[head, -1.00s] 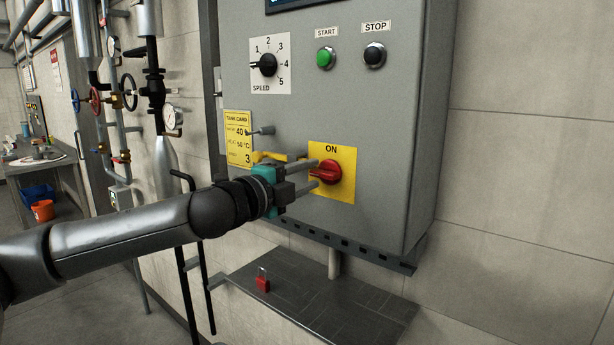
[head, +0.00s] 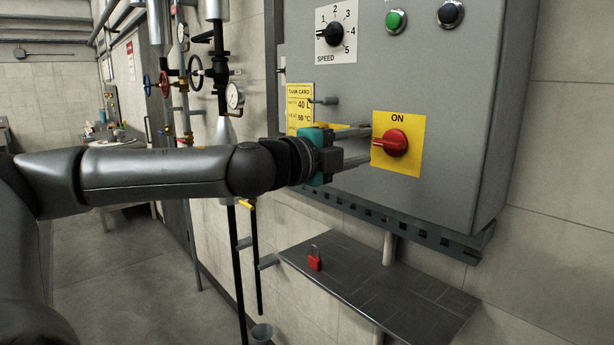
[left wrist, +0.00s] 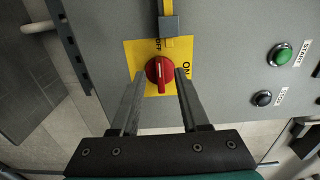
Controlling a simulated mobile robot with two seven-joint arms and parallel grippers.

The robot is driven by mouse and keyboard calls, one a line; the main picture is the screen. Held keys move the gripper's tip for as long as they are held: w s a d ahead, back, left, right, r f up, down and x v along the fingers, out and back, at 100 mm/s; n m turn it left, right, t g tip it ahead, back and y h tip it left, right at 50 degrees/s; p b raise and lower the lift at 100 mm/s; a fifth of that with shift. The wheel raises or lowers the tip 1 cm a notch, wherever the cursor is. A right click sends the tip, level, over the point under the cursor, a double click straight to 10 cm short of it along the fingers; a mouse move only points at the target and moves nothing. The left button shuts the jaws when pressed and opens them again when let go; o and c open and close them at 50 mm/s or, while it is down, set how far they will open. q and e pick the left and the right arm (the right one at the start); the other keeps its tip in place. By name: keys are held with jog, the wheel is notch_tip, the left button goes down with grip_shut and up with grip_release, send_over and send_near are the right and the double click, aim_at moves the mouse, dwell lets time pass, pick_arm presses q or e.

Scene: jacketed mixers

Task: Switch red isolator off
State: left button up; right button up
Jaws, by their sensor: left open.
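The red isolator knob (head: 396,142) sits on a yellow plate (head: 410,163) low on the grey cabinet, with "ON" printed above it. In the left wrist view the red knob (left wrist: 159,70) lies between and just past my fingertips, and both "ON" and "OFF" are legible on the plate. My left gripper (head: 366,149) is open, its two fingers pointing at the knob, one above and one below in the head view. In the left wrist view my left gripper (left wrist: 160,78) has clear gaps on both sides of the knob. My right gripper is out of view.
A red padlock (head: 314,260) stands on the dark shelf (head: 380,290) below the cabinet. A speed dial (head: 334,34), a green start button (head: 396,21) and a black stop button (head: 450,13) are above. A tank card (head: 299,107) hangs left of the knob.

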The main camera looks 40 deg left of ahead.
pick_arm(q)
jog(key=s+a+b, duration=0.1)
jog(key=s+b, duration=0.4)
jog(key=s, duration=0.6)
jog(key=shift+s, duration=0.3)
jog(key=shift+f, duration=0.1)
dwell(0.3)
